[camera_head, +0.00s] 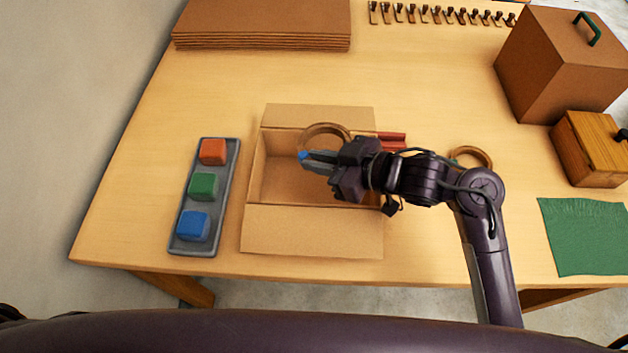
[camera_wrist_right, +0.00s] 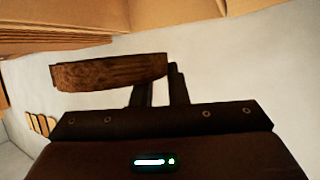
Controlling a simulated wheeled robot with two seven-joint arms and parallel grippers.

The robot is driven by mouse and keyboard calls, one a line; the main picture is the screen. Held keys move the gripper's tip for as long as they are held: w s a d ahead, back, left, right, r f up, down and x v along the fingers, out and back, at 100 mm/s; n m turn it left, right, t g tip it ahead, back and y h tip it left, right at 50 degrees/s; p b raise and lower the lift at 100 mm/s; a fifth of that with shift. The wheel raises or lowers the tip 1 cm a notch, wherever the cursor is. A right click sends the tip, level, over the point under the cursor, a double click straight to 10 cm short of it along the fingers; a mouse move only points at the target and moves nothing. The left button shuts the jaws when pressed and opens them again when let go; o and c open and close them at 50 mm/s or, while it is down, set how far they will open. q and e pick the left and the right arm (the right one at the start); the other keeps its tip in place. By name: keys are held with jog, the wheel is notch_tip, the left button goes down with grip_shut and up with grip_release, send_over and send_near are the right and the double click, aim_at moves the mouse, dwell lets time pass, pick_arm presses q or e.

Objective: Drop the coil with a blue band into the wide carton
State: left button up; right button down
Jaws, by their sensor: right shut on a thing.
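The wide carton (camera_head: 314,232) stands open on the table, its flaps folded out. My right gripper (camera_head: 312,163) is above the carton, shut on a brown coil (camera_head: 325,128). A blue band (camera_head: 303,155) shows on this coil at my fingertips. The coil is above the carton opening, not resting on its floor. In the right wrist view the coil (camera_wrist_right: 108,73) is seen edge-on at the fingers (camera_wrist_right: 158,88), with no band visible there. My left gripper is not in view.
A second coil (camera_head: 470,157) with a greenish band lies right of the carton, partly behind my arm. A grey tray (camera_head: 204,168) with orange, green and blue blocks is left. Red sticks (camera_head: 392,138), a wooden box (camera_head: 590,148), a large brown box (camera_head: 555,65) and a green cloth (camera_head: 588,235) are right.

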jog(key=c, duration=1.5)
grip_release()
jog(key=shift+r, duration=0.1)
jog(key=shift+o, duration=0.8)
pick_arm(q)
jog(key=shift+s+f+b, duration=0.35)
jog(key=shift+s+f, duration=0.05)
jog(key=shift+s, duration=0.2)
pick_arm(e)
jog(key=v, duration=0.7)
jog(key=shift+s+d, duration=0.15)
jog(key=shift+d, duration=0.15)
jog(key=shift+r, duration=0.15)
